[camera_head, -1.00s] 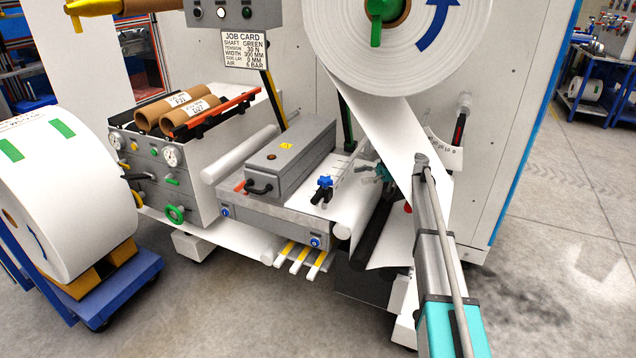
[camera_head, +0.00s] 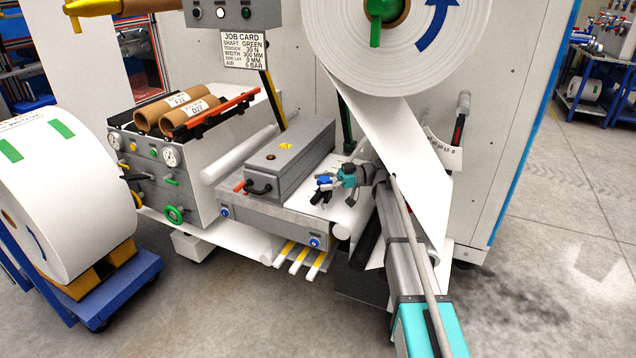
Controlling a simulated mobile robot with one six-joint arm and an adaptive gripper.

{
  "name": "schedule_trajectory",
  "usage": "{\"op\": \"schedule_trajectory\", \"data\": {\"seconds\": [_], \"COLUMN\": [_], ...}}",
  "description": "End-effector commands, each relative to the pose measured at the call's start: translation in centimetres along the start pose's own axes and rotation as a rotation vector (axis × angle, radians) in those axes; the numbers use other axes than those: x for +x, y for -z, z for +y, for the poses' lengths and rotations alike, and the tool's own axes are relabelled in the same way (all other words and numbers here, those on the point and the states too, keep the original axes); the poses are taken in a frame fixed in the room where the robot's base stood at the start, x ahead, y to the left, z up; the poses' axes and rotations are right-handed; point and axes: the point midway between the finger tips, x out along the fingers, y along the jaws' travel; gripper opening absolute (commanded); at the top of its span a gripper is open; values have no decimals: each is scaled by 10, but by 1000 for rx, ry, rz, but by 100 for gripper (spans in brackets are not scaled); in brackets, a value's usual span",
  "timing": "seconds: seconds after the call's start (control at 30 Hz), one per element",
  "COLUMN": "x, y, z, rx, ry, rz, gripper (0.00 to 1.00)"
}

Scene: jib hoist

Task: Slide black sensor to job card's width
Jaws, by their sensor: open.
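The job card (camera_head: 244,50) hangs below the control box at the top. It reads shaft green and a width that looks like 300 mm. The small black sensor (camera_head: 318,198) with a blue knob (camera_head: 324,182) sits on the flat table beside the grey box. My gripper (camera_head: 336,182) is just right of the sensor, close to its blue knob. Its teal and dark parts hide the scale behind it. The jaws are open. Whether a fingertip touches the sensor I cannot tell.
A grey box (camera_head: 290,158) with a black handle stands left of the sensor. The white web (camera_head: 400,135) runs down from the big roll (camera_head: 400,45) close to my arm. A roll on a blue cart (camera_head: 70,200) stands at far left. The floor at right is clear.

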Motion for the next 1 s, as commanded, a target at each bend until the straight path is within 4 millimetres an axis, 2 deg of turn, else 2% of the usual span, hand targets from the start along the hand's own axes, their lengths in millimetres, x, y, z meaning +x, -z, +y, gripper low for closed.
{"op": "schedule_trajectory", "data": {"seconds": [0.2,0.5,0.83,0.87,1.0], "x": [11,11,12,12,12], "y": [0,0,0,0,0], "z": [0,0,0,0,0], "rx": [0,0,0,0,0], "ry": [1,1,2,2,-2], "rz": [0,0,0,0,0], "gripper": [76,74,12,9,9]}}
